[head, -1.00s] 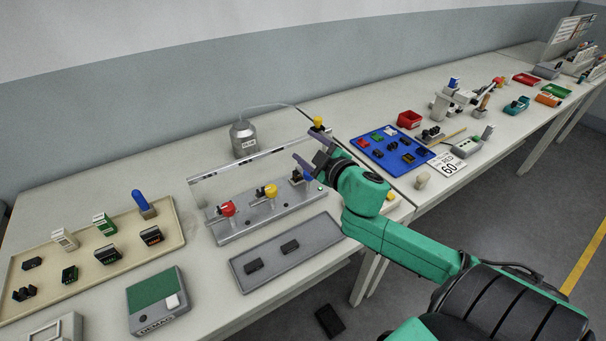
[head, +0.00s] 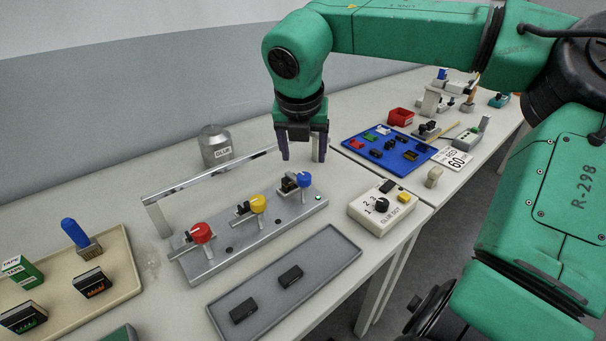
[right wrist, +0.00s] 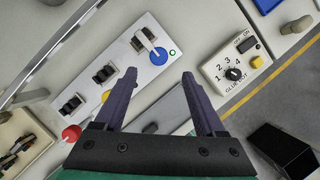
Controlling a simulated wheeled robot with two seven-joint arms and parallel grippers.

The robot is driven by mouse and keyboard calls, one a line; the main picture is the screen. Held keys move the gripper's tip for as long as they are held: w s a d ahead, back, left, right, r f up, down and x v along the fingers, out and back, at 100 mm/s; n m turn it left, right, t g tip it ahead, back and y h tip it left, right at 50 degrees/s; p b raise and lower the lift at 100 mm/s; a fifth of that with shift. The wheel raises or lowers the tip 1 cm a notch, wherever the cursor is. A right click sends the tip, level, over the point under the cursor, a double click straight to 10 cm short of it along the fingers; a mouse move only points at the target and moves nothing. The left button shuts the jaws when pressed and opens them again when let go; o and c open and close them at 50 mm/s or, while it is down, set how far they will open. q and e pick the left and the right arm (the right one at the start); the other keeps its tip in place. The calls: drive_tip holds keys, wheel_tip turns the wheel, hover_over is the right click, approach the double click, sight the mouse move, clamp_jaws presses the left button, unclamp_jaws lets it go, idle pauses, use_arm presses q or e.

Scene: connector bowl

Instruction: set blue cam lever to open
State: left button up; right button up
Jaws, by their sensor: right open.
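The blue cam lever (head: 304,180) is a round blue knob at the right end of a grey metal fixture (head: 262,232), beside a small dark connector and a green light. It also shows in the right wrist view (right wrist: 158,56), with a pale arm reaching toward the connector. My right gripper (head: 303,158) points down just behind and above the blue knob, apart from it. In the right wrist view its two fingers (right wrist: 160,80) are spread with nothing between them. My left gripper is not in view.
A yellow knob (head: 258,203) and a red knob (head: 201,232) sit left on the fixture. A metal rail (head: 215,186) runs behind it. A glue control box (head: 372,222) stands to the right, and a grey tray (head: 330,250) in front. A glue bottle (head: 215,138) stands behind.

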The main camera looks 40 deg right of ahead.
sight(304, 176)
drive_tip(key=x, duration=0.8)
drive_tip(key=shift+w+f+p, duration=0.1)
drive_tip(key=shift+f+p, duration=0.25)
drive_tip(key=shift+f, duration=0.05)
clamp_jaws()
